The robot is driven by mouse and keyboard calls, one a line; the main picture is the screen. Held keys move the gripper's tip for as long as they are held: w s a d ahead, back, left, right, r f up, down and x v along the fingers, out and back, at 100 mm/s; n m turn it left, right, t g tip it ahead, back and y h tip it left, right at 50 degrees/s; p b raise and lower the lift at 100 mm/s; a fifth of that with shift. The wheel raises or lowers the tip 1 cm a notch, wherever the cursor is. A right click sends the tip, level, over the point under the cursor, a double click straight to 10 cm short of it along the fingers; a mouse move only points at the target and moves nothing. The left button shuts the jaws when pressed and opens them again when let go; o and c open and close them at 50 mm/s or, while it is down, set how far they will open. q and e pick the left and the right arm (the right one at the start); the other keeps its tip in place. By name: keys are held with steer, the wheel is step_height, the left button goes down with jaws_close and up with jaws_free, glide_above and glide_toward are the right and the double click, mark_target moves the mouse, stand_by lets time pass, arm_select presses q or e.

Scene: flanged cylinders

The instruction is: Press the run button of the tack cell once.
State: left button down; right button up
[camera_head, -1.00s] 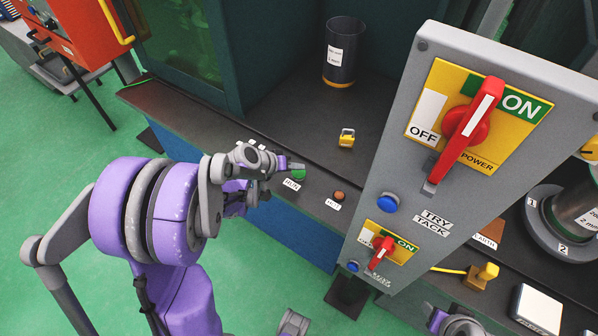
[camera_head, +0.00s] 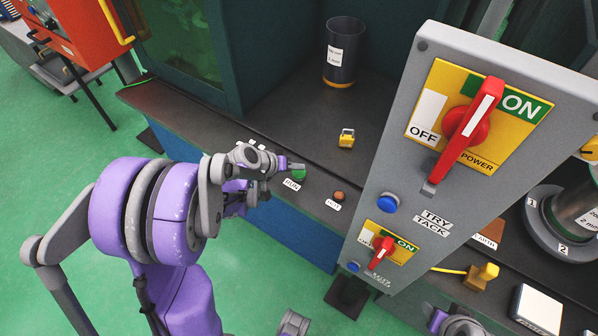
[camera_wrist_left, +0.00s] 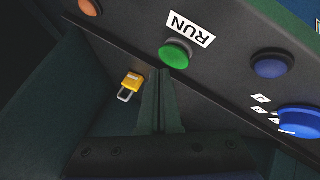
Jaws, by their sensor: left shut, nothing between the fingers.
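The green run button (camera_head: 299,177) sits on the dark front ledge of the cell, with a white RUN label below it. It also shows whole in the left wrist view (camera_wrist_left: 176,53), beside the label. My left gripper (camera_head: 297,167) is shut and empty. In the head view its fingertips are right at the green button and hide part of it. In the wrist view the shut fingers (camera_wrist_left: 161,78) point toward the button, with their tips just short of it in the picture. I cannot tell whether they touch. My right gripper cannot be made out.
A small brown-orange button (camera_head: 338,196) is right of the run button. A grey panel (camera_head: 400,130) with red switches rises at right. A blue button (camera_wrist_left: 271,65) and blue knob (camera_wrist_left: 302,119) show too.

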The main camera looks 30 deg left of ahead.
mark_target(296, 175)
arm_select(q)
steer(key=shift+f, duration=0.1)
stand_by(0.3)
steer(key=shift+f+b, duration=0.35)
steer(key=shift+b, duration=0.1)
steer(key=shift+f+b, duration=0.4)
steer(key=shift+f, duration=0.1)
stand_by(0.6)
steer(key=shift+r, duration=0.15)
steer(key=shift+r+p, duration=0.7)
steer(key=shift+r, duration=0.1)
steer(key=shift+r+p, duration=1.75)
steer(key=shift+r, duration=0.75)
